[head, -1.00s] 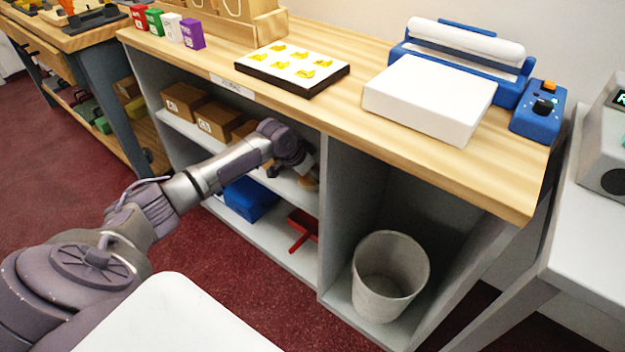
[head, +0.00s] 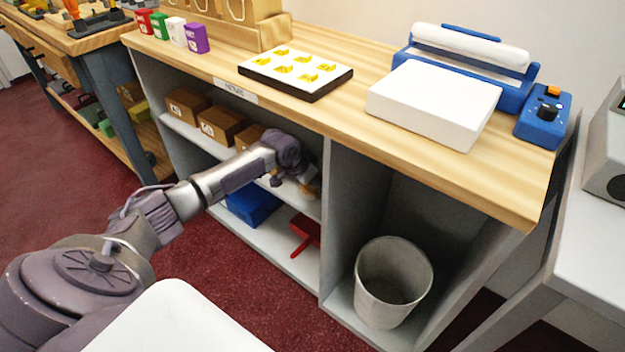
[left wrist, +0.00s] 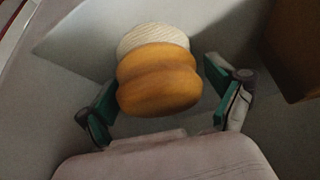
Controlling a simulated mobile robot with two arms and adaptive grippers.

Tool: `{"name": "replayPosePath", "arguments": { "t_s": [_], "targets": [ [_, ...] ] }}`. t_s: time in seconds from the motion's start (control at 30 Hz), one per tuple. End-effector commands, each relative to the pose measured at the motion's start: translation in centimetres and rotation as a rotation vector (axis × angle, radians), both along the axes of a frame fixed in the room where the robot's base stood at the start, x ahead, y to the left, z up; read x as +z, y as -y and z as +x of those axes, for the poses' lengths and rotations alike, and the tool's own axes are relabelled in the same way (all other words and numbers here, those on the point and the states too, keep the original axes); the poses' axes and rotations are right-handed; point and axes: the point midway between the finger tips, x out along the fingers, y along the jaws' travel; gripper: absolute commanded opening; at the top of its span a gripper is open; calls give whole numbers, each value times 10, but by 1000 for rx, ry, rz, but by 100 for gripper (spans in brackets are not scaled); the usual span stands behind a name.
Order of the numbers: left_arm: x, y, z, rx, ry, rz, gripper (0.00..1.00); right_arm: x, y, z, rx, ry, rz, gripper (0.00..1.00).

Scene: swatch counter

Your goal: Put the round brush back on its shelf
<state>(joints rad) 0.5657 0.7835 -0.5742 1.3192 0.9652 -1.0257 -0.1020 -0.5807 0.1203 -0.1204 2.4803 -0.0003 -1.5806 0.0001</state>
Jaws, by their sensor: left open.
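The round brush (left wrist: 160,80) has a rounded orange-brown wooden body and a pale bristle end. In the left wrist view it lies between the two green-padded fingers of my left gripper (left wrist: 160,97), with gaps at both sides. The gripper is open and the brush appears to rest on the grey shelf surface. In the head view my left gripper (head: 296,174) reaches into the middle shelf (head: 187,131) of the counter, and a bit of the brush (head: 309,190) shows beside it near the divider. My right gripper is not seen.
Brown boxes (head: 221,125) stand left of my arm on the same shelf. A blue bin (head: 252,203) and a red object (head: 304,233) are on the lower shelf. A grey wastebasket (head: 393,283) stands right of the divider. The countertop edge (head: 330,128) overhangs the shelf.

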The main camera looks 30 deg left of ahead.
Motion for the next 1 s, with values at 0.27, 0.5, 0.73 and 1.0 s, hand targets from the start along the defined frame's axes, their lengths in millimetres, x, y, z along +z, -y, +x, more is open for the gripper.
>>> {"name": "replayPosePath", "arguments": {
  "t_s": [0.27,0.5,0.73,1.0],
  "targets": [
    [39,-7,-19,0,1,3,93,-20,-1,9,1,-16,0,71],
    [81,-13,-42,-2,1,3,93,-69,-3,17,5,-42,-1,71],
    [103,-17,-55,0,-1,0,93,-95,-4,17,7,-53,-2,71],
    [106,-17,-57,0,1,0,93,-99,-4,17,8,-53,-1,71]
  ]
}}
